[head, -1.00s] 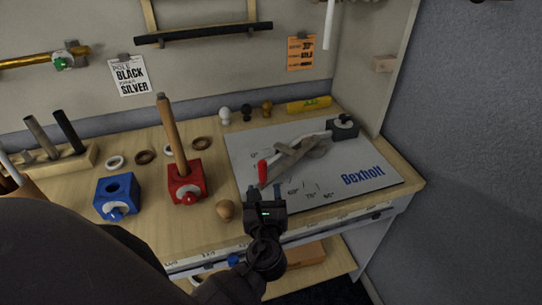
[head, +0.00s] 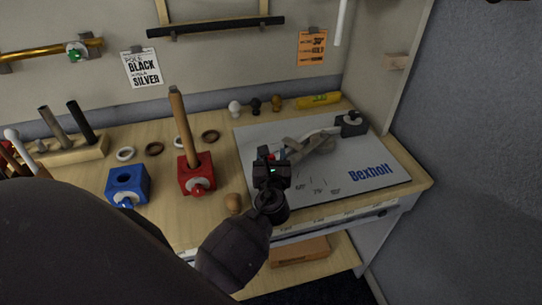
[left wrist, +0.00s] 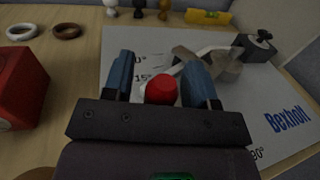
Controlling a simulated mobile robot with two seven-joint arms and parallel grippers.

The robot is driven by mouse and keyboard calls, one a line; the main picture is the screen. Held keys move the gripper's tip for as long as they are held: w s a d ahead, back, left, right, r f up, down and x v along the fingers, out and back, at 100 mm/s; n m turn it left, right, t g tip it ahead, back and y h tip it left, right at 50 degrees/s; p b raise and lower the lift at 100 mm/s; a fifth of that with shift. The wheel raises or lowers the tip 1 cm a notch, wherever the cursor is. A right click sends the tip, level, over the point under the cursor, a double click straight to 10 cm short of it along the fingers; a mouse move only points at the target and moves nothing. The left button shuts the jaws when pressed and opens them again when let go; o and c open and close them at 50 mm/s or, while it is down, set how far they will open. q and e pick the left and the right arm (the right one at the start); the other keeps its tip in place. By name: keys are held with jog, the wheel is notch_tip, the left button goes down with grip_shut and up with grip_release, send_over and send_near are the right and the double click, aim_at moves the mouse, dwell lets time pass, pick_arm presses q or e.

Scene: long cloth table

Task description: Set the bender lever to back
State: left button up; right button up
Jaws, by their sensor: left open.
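The bender (head: 318,143) sits on a grey plate (head: 262,136) marked "Bexholt" with angle marks. It also shows in the left wrist view (left wrist: 214,62). Its lever has a red grip (left wrist: 161,90) whose end points toward the wrist camera. My left gripper (head: 270,157) is over the front left of the plate, at the red grip. Its two blue-lined fingers (left wrist: 159,75) are open, with the red grip between them. Whether either finger touches the grip I cannot tell. In the head view the gripper hides most of the grip. My right gripper is not in view.
A red block (head: 196,176) with an upright wooden rod and a blue block (head: 127,185) stand left of the plate. A wooden knob (head: 234,203) is near the front edge. A dark clamp block (head: 351,124) is at the plate's back right. The plate's right side is clear.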

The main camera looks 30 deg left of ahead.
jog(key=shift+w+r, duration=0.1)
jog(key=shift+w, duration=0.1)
pick_arm(q)
jog(key=shift+c, duration=0.4)
grip_shut()
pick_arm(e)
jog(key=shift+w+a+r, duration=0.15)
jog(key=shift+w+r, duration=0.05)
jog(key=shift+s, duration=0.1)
